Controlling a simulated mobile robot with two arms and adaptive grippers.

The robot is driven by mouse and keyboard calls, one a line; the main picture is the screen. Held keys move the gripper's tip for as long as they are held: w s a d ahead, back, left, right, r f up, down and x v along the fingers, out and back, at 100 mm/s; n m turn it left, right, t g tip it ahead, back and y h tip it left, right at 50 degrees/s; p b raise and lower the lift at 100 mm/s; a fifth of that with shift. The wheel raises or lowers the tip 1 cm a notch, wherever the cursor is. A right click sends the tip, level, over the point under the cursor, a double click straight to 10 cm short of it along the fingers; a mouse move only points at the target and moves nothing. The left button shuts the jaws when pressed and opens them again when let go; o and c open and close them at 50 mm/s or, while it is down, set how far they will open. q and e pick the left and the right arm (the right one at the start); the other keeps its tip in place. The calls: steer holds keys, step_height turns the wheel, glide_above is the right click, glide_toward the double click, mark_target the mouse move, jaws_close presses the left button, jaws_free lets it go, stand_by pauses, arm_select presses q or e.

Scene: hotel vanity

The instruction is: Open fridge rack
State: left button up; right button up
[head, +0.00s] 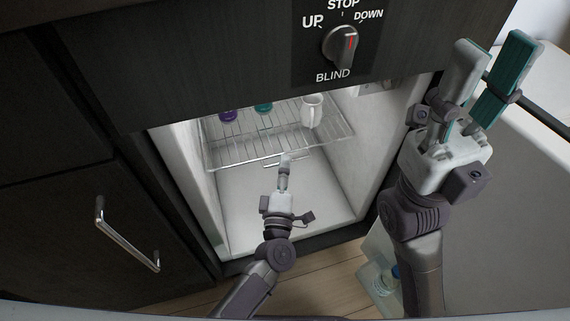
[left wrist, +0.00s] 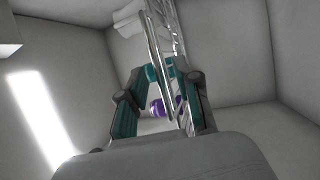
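The fridge rack (head: 245,143) is a silver wire shelf inside the open, white-walled fridge. It has a small wire handle (head: 286,160) at its front edge. My left gripper (head: 285,165) reaches into the fridge at this handle. In the left wrist view the rack (left wrist: 164,45) is seen edge-on, and the fingertips of my left gripper (left wrist: 161,70) close in from both sides on its handle wire. My right gripper (head: 492,65) is raised to the right of the fridge, its two fingers wide apart and empty.
A white mug (head: 312,110), a purple-topped item (head: 228,115) and a teal-topped item (head: 263,106) stand on the rack. A knob (head: 342,44) is on the panel above. A cabinet handle (head: 126,234) is at left. A bottle (head: 385,281) stands low near my right arm.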

arm_select(q)
steer(key=shift+x, duration=0.85)
jaws_close()
steer(key=shift+r, duration=0.1)
